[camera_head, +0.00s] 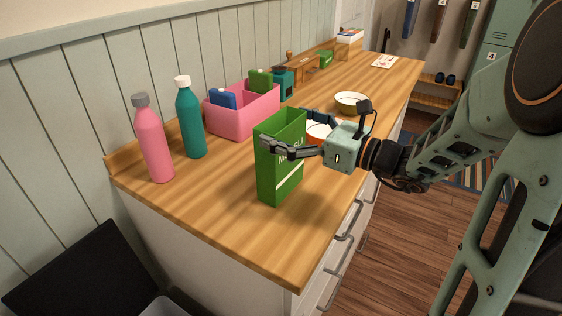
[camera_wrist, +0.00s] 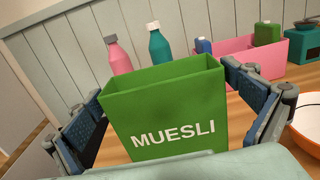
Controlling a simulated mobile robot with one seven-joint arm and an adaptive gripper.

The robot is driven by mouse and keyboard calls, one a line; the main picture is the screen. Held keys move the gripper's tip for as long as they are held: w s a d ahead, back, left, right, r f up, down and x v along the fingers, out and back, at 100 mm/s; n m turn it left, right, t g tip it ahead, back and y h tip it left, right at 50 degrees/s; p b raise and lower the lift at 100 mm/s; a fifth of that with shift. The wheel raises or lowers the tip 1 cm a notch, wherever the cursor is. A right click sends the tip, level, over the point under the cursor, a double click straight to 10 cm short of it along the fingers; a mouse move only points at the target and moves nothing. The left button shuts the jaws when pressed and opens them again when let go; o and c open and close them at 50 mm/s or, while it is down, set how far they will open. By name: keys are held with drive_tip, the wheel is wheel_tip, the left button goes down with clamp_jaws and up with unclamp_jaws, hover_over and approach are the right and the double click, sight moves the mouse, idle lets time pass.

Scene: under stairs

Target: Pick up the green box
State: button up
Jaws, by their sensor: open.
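The green box (camera_head: 278,172) stands upright on the wooden counter near its front edge. It is open at the top, and in the wrist view the box (camera_wrist: 170,108) reads "MUESLI" in white. My gripper (camera_head: 284,130) is open, with one finger on each side of the upper part of the box. In the wrist view the fingers of my gripper (camera_wrist: 165,105) flank the box left and right. I cannot tell whether either finger touches it. The lower part of the box is hidden in the wrist view.
A pink bottle (camera_head: 154,143) and a teal bottle (camera_head: 190,120) stand at the left. Behind the box is a pink bin (camera_head: 232,121) with small packages. A red-orange bowl (camera_wrist: 305,128) is close to the right finger, and a pale bowl (camera_head: 351,102) stands farther back.

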drive_tip(key=shift+w+a, duration=0.3)
drive_tip(key=shift+a, duration=0.1)
drive_tip(key=c, duration=1.2)
drive_tip(key=shift+r, duration=0.2)
drive_tip(key=shift+c, duration=0.2)
